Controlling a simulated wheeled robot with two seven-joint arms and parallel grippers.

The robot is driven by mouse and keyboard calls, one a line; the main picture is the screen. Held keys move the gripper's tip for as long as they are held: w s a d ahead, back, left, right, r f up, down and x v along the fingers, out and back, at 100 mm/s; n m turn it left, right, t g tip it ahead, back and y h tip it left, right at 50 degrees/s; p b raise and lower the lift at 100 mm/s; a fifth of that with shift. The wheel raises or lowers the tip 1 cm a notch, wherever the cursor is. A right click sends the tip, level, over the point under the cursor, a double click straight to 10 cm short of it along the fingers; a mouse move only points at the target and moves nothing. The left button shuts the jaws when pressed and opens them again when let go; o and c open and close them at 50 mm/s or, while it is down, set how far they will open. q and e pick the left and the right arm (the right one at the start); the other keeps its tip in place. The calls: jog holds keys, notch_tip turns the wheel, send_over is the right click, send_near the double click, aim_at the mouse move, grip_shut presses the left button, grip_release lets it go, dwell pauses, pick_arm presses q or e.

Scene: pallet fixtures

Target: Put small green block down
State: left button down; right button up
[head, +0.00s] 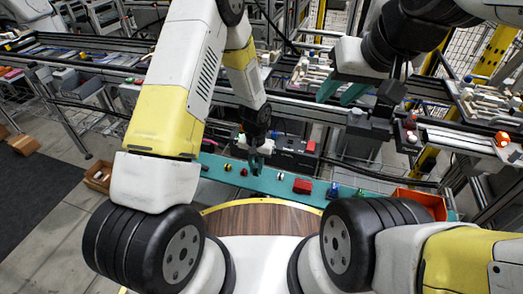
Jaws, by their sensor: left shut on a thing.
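My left gripper (257,166) hangs fingers-down over the narrow teal work surface (213,164), in the middle of the head view. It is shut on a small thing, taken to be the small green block. My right gripper (341,93) is raised at the upper right, well away from the surface.
A red block (302,186) and several small coloured parts lie along the teal surface. An orange bin (422,202) stands at its right end. A dark case (292,153) is behind it. A brown box (98,178) is on the floor at left. Conveyor rails run behind.

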pick_arm(q)
jog(key=shift+w+d+f, duration=0.1)
jog(key=shift+w+d, duration=0.55)
jog(key=shift+d, duration=0.2)
jog(key=shift+f, duration=1.75)
jog(key=shift+f, duration=0.1)
jog(key=c, duration=1.3)
grip_release()
